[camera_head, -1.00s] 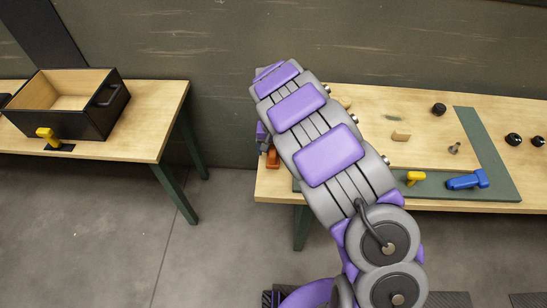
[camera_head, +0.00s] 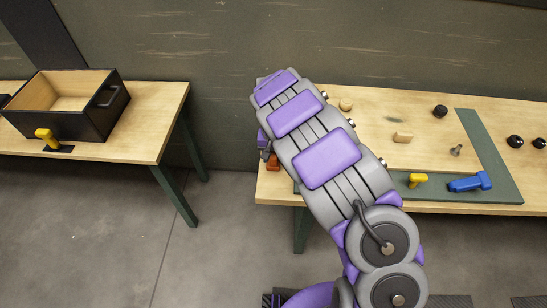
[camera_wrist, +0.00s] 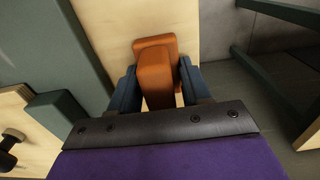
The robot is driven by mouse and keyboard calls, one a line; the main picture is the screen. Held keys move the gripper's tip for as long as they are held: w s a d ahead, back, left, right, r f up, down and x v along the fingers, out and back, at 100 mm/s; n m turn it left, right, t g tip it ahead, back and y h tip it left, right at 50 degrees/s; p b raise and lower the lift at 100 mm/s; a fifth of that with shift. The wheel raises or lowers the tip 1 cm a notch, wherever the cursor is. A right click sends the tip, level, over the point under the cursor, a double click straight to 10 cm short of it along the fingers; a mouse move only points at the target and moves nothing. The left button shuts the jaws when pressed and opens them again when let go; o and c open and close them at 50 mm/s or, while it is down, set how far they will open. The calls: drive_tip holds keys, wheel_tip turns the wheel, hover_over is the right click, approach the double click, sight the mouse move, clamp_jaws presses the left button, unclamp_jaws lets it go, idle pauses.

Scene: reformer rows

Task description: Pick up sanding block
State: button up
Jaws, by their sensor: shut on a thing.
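The sanding block, an orange-brown block with a raised grip (camera_wrist: 157,72), sits between the two blue-grey fingers of my gripper (camera_wrist: 158,85) in the wrist view. The fingers are closed on its sides. In the head view only a small part of the orange block (camera_head: 273,162) shows, at the left end of the right workbench, beside my arm. My arm hides most of the gripper there. I cannot tell whether the block touches the bench top.
The right workbench (camera_head: 370,122) holds a yellow-handled tool (camera_head: 417,180), a blue tool (camera_head: 470,182), small wooden pieces and black knobs. A left bench (camera_head: 150,110) carries a black open box (camera_head: 95,122) and another yellow-handled tool (camera_head: 44,136). Floor lies between the benches.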

drive_tip(key=shift+c, duration=0.6)
drive_tip(key=shift+r, duration=0.45)
drive_tip(key=shift+s+d+r+p, duration=0.1)
drive_tip(key=shift+s+r+p, duration=0.1)
drive_tip(key=shift+r+p, duration=0.35)
drive_tip(key=shift+s+d+r+p, duration=0.1)
drive_tip(key=shift+s+r+p, duration=0.15)
drive_tip(key=shift+r, duration=0.55)
drive_tip(key=s+d+p, duration=0.1)
drive_tip(key=s+d, duration=0.2)
drive_tip(key=s, duration=0.3)
drive_tip(key=s+d+r+p, duration=0.1)
drive_tip(key=s+d, duration=0.2)
drive_tip(key=s, duration=0.4)
drive_tip(key=shift+s+d+r, duration=0.15)
drive_tip(key=shift+s+d, duration=0.15)
drive_tip(key=shift+d, duration=0.05)
